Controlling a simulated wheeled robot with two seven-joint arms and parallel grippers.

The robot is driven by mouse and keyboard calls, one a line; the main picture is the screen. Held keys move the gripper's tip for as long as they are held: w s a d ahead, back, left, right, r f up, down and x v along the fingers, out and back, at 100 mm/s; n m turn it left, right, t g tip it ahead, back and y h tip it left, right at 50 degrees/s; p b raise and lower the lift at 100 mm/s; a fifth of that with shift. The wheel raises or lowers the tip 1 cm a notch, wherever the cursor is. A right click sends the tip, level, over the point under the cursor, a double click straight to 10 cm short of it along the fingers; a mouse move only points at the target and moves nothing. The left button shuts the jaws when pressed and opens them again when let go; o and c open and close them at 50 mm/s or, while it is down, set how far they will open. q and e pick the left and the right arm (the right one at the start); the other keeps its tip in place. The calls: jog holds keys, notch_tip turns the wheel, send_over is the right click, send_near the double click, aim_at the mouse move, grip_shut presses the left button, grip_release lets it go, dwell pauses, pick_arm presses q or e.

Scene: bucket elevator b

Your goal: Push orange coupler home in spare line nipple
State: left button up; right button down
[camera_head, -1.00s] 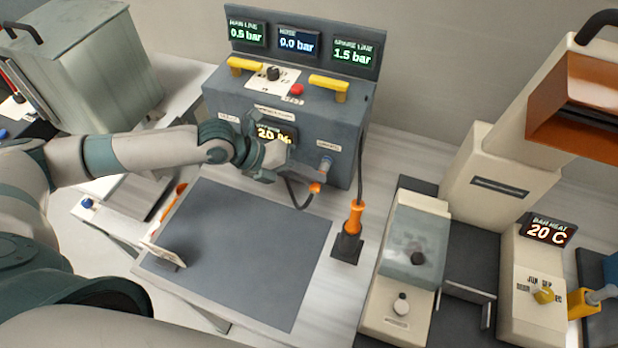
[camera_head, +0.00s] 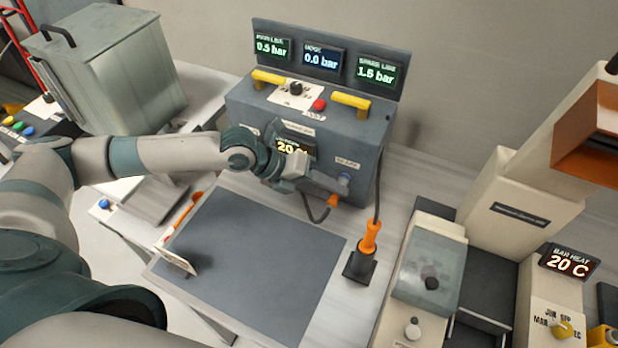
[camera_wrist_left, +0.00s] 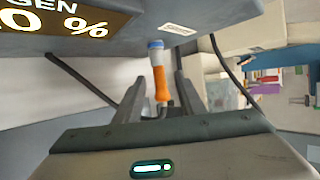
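The orange coupler (camera_head: 333,202) hangs below the spare line nipple (camera_head: 344,181) at the right of the grey panel's front. In the left wrist view the coupler (camera_wrist_left: 161,86) lies in line under a pale stem with a blue ring (camera_wrist_left: 156,44). Whether it is fully seated I cannot tell. My left gripper (camera_head: 322,183) is at the panel front, reaching from the left toward the coupler. In the wrist view its two fingers (camera_wrist_left: 159,92) are apart, with the coupler showing in the gap and visible space on both sides.
A dark hose (camera_head: 318,218) loops below the panel. An orange-handled tool (camera_head: 370,236) stands in a black holder to the right. A beige machine (camera_head: 430,270) stands at right.

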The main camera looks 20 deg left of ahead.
pick_arm(q)
jog(key=b+v, duration=0.4)
jog(key=v, duration=1.3)
jog(key=shift+b, duration=0.4)
jog(key=shift+r, duration=0.1)
jog(key=shift+r, duration=0.1)
